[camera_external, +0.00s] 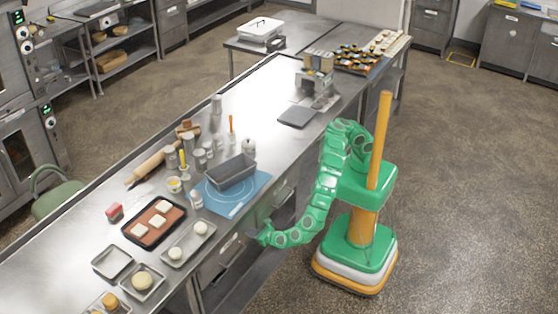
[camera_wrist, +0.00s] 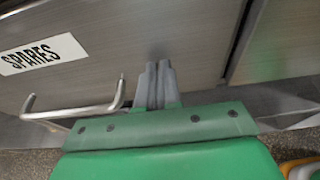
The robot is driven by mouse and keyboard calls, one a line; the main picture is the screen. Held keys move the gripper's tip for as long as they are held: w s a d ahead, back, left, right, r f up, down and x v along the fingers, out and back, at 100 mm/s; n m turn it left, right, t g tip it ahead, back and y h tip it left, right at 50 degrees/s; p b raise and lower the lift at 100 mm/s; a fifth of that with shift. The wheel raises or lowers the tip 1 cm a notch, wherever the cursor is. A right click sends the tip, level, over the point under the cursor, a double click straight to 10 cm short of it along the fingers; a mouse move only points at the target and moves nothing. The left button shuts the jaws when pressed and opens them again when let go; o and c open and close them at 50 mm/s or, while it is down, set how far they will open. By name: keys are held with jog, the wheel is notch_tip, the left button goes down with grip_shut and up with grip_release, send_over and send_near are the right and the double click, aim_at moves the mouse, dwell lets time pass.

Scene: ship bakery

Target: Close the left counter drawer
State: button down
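The counter drawer front (camera_wrist: 110,40) fills the upper left of the wrist view. It is grey metal with a white "SPARES" label (camera_wrist: 42,54) and a bar handle (camera_wrist: 75,113) below it. My gripper (camera_wrist: 158,68) has its two grey fingers together, with nothing seen between them. The fingertips point at the drawer front, just right of the handle's right end, touching it or very near. In the external view my gripper (camera_external: 262,238) is low at the counter's near side, beside a labelled drawer front (camera_external: 228,243). I cannot tell how far the drawer stands out.
Another panel (camera_wrist: 285,40) lies right of a dark vertical gap. The long counter (camera_external: 75,250) above carries trays, dough, a rolling pin (camera_external: 150,165) and a loaf tin (camera_external: 231,172) on a blue mat (camera_external: 232,207). The floor (camera_external: 460,180) right of my base is clear.

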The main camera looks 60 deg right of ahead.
jog(key=f+v, duration=0.1)
jog(key=v, duration=1.3)
jog(key=shift+s, duration=0.1)
